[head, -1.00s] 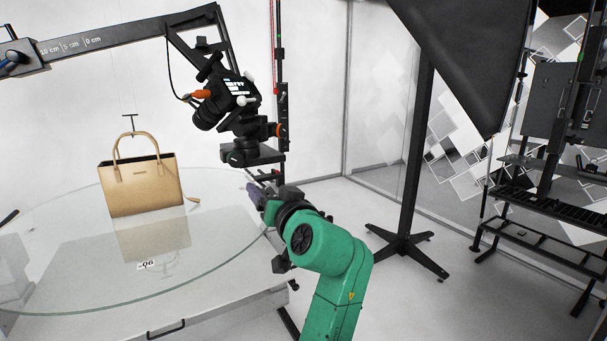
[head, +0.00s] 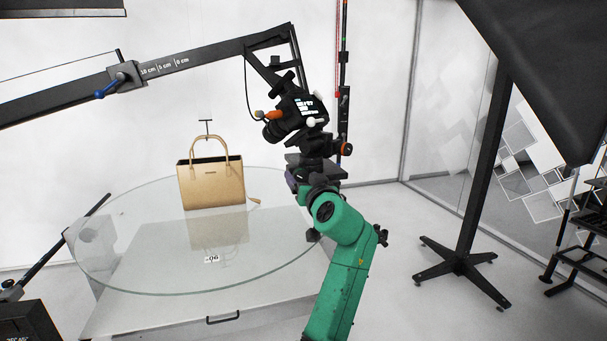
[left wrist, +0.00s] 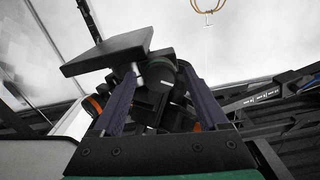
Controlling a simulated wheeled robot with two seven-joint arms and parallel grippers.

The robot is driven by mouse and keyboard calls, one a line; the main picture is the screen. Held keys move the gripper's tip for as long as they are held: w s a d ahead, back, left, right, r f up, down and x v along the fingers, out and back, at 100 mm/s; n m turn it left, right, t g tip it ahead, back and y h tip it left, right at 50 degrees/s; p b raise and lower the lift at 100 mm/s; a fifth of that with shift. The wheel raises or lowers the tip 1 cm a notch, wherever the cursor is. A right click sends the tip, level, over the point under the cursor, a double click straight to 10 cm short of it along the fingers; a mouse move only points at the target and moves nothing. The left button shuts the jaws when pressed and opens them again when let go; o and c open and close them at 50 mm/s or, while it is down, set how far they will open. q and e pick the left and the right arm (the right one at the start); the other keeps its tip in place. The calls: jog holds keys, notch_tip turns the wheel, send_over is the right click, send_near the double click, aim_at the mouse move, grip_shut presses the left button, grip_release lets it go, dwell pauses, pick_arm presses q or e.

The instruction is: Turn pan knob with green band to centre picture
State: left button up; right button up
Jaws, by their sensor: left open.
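The black camera (head: 297,118) sits on a tripod head under the boom. My left gripper (head: 293,179) is at the tripod head's lower left, just below the plate, mostly hidden behind my green arm. In the left wrist view its two purple fingers (left wrist: 163,88) stand apart, open. A dark round knob (left wrist: 160,70) with a pale greenish band shows between and beyond the fingertips; I cannot tell whether they touch it. A black plate (left wrist: 105,52) is beside it. The tan handbag (head: 212,184) stands on the glass turntable (head: 130,275). My right gripper is not in view.
The boom arm (head: 165,65) crosses above the turntable. A knob with an orange band (head: 347,148) is on the tripod head's right. A black stand (head: 480,170) with a softbox (head: 545,70) is on the right. Floor between turntable and stand is clear.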

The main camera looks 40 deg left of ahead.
pick_arm(q)
grip_shut()
jog(key=shift+d, duration=0.1)
jog(key=shift+m, duration=0.4)
jog(key=m+p, duration=0.1)
jog(key=m, duration=0.2)
jog(key=shift+r, duration=0.1)
jog(key=shift+m+p, duration=0.9)
jog(key=shift+m, duration=1.9)
grip_release()
